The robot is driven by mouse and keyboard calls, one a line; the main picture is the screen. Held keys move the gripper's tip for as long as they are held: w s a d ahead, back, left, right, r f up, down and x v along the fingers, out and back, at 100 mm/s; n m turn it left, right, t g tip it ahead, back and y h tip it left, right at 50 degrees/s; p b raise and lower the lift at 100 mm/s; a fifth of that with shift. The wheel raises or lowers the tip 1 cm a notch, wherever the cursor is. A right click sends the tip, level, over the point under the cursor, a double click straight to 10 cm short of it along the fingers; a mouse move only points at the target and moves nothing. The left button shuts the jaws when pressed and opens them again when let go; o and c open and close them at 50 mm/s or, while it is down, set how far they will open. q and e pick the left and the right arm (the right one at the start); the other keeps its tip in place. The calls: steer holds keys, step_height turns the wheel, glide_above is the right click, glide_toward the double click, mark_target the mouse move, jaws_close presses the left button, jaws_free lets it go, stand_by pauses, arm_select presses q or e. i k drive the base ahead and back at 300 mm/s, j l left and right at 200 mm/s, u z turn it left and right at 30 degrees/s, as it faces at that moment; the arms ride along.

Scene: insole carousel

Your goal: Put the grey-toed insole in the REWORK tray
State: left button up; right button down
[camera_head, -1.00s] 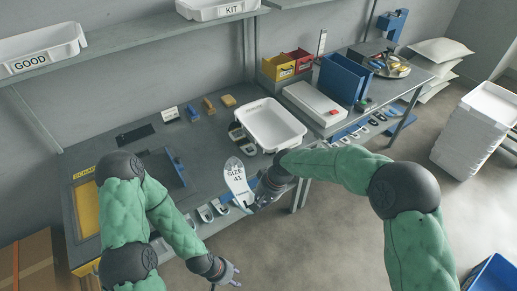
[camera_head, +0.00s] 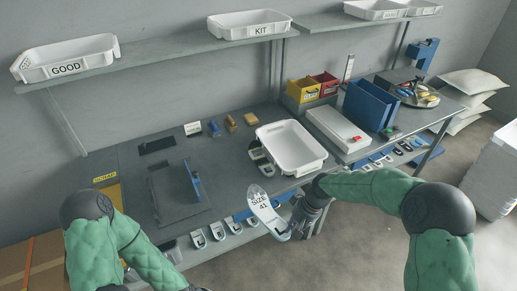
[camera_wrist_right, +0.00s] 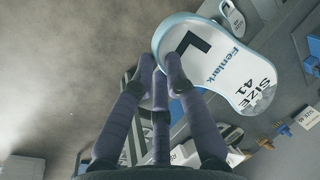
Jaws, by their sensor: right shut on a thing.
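My right gripper (camera_head: 297,222) is shut on a white insole (camera_head: 264,208) printed "SIZE 41", gripping it near one end and holding it tilted in front of the bench edge. In the right wrist view the fingers (camera_wrist_right: 163,75) pinch the insole (camera_wrist_right: 205,60), which has a pale blue rim, a large "L" and "Fenlark". Its far end is greyish. On the upper right shelf stand a white tray (camera_head: 372,10) and another beside it (camera_head: 418,9); I cannot read their labels clearly, so I cannot tell which is REWORK. My left gripper is out of view.
Trays marked GOOD (camera_head: 70,66) and KIT (camera_head: 250,27) stand on the left shelf. An open white tray (camera_head: 310,163) sits on the bench (camera_head: 225,150). Several other insoles (camera_head: 218,231) stand along the bench front. Blue dividers (camera_head: 368,105) stand further right.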

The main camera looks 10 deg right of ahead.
mark_target(289, 150)
steer(key=i+l+u, duration=0.25)
steer(key=l+u, duration=0.3)
steer(key=l, duration=0.15)
steer(key=i+l+u, duration=0.25)
steer(key=l, duration=0.2)
steer(key=l+u, duration=0.3)
steer(key=l, duration=0.75)
